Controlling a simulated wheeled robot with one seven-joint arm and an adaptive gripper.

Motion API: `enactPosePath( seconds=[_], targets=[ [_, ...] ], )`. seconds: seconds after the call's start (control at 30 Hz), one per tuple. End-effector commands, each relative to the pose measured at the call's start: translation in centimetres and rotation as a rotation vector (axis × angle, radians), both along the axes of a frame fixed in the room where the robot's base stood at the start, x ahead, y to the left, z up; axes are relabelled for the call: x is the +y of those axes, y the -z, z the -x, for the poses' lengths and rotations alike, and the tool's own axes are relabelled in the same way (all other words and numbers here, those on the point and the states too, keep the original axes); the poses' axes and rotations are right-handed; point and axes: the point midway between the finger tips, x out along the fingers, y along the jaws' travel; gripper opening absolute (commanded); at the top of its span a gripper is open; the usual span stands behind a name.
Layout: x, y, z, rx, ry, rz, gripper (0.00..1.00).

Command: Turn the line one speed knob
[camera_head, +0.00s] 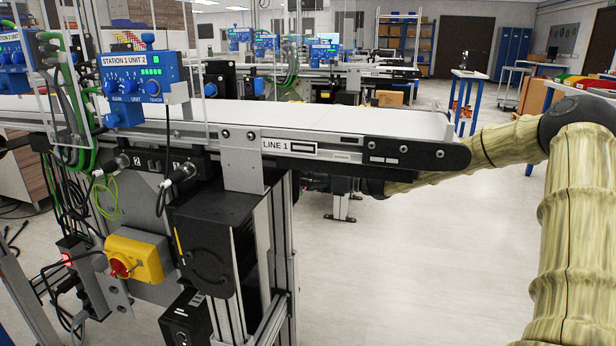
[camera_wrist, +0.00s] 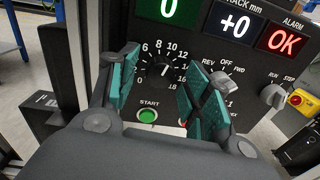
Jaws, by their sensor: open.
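The speed knob (camera_wrist: 157,70) is a small dark knob on a black panel in the wrist view. A white scale of numbers, up to 18, runs around it. My gripper (camera_wrist: 160,82) is open, with one teal-padded finger left of the knob and the other right of it. The fingers appear apart from the knob, with a gap on each side; their exact depth to the panel is hard to tell. In the head view my arm reaches behind the conveyor labelled LINE 1 (camera_head: 330,120), which hides my gripper and the panel.
A green START button (camera_wrist: 147,116) sits below the knob. A REV/OFF/FWD switch (camera_wrist: 220,82) is close to the right finger, with a RUN switch (camera_wrist: 272,95) farther right. Displays line the panel top. In the head view, a yellow box with a red switch (camera_head: 134,258) hangs below the conveyor.

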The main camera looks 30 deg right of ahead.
Motion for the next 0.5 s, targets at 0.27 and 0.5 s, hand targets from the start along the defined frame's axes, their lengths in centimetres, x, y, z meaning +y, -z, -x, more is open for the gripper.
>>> enactPosePath(
  seconds=[0.27, 0.5],
  targets=[
    [-0.05, -0.01, 0.03, 0.0, 0.0, 0.0, 0.24],
    [-0.1, 0.0, 0.05, -0.001, 0.001, 0.001, 0.03]
  ],
)
